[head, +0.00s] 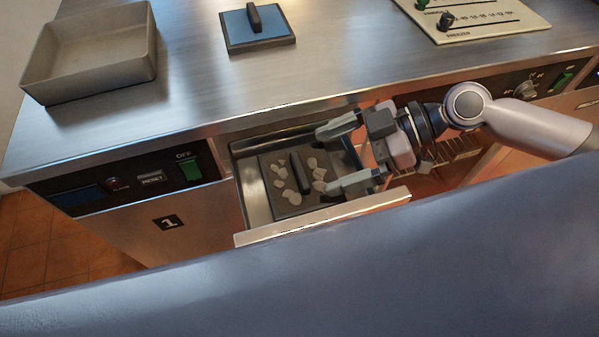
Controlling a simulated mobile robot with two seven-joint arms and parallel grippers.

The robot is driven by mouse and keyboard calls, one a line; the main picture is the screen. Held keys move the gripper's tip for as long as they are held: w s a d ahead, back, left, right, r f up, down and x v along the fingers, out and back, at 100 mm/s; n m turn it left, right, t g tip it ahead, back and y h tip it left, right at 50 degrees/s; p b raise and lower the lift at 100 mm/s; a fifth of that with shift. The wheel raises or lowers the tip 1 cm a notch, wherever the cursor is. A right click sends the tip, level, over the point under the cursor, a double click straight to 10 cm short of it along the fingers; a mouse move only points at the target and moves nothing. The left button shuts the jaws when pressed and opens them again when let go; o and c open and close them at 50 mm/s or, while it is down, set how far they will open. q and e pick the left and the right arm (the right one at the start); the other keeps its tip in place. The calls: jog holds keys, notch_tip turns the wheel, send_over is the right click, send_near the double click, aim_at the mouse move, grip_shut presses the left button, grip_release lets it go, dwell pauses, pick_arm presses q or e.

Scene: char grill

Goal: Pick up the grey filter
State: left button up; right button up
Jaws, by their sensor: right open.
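The grey filter (282,204) is a dark grey square plate with a raised bar handle (299,173) across its middle. Pale flakes lie on it on both sides of the handle. It lies inside the pulled-out drawer (256,196) under the counter. My right gripper (336,157) comes in from the right, above the right part of the drawer. Its two fingers are wide apart and point left toward the handle, with nothing between them. The fingers hide part of the filter's right side. My left gripper is not in view.
A blue square plate with a dark handle (257,27) lies on the steel counter (190,85). An empty metal tray (95,50) is at the left, a control panel (474,18) at the back right. The counter's front edge overhangs the drawer's back.

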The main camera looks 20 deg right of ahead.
aim_at(301, 169)
jog(key=x, duration=0.3)
jog(key=shift+a+r+p, duration=0.25)
jog(key=shift+a+p, duration=0.05)
jog(key=shift+p, duration=0.05)
jog(key=shift+a+f, duration=0.3)
jog(key=c, duration=1)
jog(key=shift+r, duration=0.1)
